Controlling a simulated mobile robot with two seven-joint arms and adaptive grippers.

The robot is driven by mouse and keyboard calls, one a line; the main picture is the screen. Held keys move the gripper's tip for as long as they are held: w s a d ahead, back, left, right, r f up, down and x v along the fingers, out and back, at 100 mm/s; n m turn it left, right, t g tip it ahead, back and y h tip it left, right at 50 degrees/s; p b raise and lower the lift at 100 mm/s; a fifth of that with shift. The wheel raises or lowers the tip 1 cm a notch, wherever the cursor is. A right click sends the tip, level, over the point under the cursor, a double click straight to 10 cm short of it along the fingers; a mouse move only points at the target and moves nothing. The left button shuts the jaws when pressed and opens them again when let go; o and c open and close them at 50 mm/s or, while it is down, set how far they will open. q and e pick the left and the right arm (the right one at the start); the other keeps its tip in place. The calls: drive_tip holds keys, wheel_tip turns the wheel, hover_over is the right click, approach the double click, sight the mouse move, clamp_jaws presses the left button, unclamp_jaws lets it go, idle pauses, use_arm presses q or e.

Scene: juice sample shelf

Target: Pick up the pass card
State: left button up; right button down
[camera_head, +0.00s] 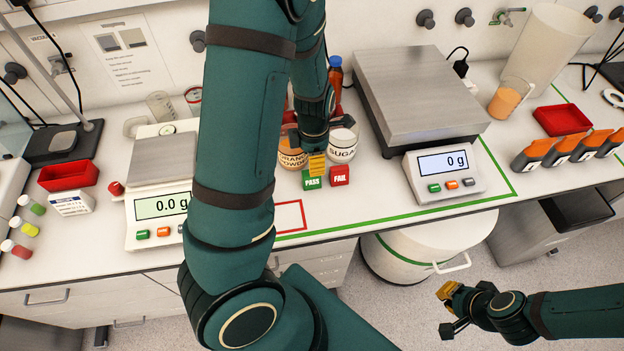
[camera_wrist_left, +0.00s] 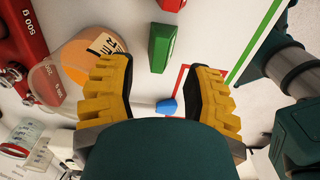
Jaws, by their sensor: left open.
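The pass card is a small green block marked PASS (camera_head: 312,181), standing on the bench beside a red block marked FAIL (camera_head: 340,176). In the left wrist view the green block (camera_wrist_left: 162,47) lies just beyond the fingertips, between their lines, with the red block (camera_wrist_left: 172,4) cut off at the top edge. My left gripper (camera_head: 316,163) is directly above and behind the green block in the head view. Its yellow fingers (camera_wrist_left: 162,76) are apart and empty. My right gripper (camera_head: 448,290) hangs in front of the bench, away from both blocks; its finger gap is unclear.
The orange powder jar (camera_head: 291,155) and sugar jar (camera_head: 343,146) stand close behind the blocks. A large scale (camera_head: 445,172) is to the right, a smaller scale (camera_head: 158,205) to the left. A red-outlined area (camera_head: 290,216) lies bare at the front. My left arm hides the middle bench.

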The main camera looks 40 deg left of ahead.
sight(311, 178)
use_arm(q)
wheel_tip(311, 178, down, 2)
drive_tip(key=shift+f, duration=0.1)
drive_tip(key=shift+s+f+b, duration=0.1)
drive_tip(key=shift+f+b, duration=0.2)
drive_tip(key=shift+f, duration=0.15)
drive_tip(key=f, duration=0.4)
drive_tip(key=shift+s+a+f+b, duration=0.1)
drive_tip(key=shift+s+f+b, duration=0.15)
drive_tip(key=shift+b, duration=0.15)
clamp_jaws()
